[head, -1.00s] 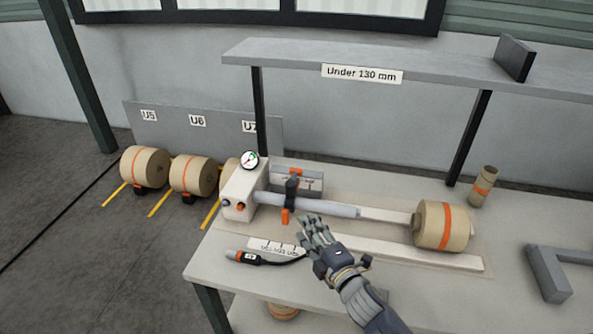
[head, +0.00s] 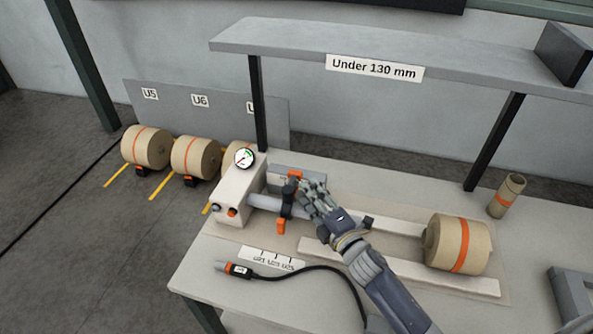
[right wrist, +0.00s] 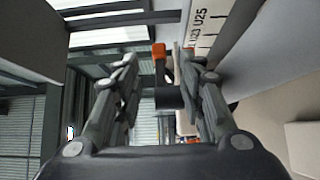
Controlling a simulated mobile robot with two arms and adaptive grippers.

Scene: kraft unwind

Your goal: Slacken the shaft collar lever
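The dark shaft collar (head: 287,201) sits around the grey shaft (head: 262,202), close to the white unwind housing (head: 238,192). An orange piece (head: 281,226) hangs at the collar's lower front; I cannot tell which piece is the lever. My right gripper (head: 308,187) is just right of the collar, above the shaft. In the right wrist view, the two fingers of my right gripper (right wrist: 159,60) are spread apart. A dark part of the collar (right wrist: 168,97) and an orange tip (right wrist: 160,66) show between them; contact is not visible. My left gripper is not in view.
A cable with an orange-ended tool (head: 238,269) lies on the bench front. A shelf (head: 290,45) labelled "Under 130 mm" hangs above. A small tube (head: 506,196) stands at the back right.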

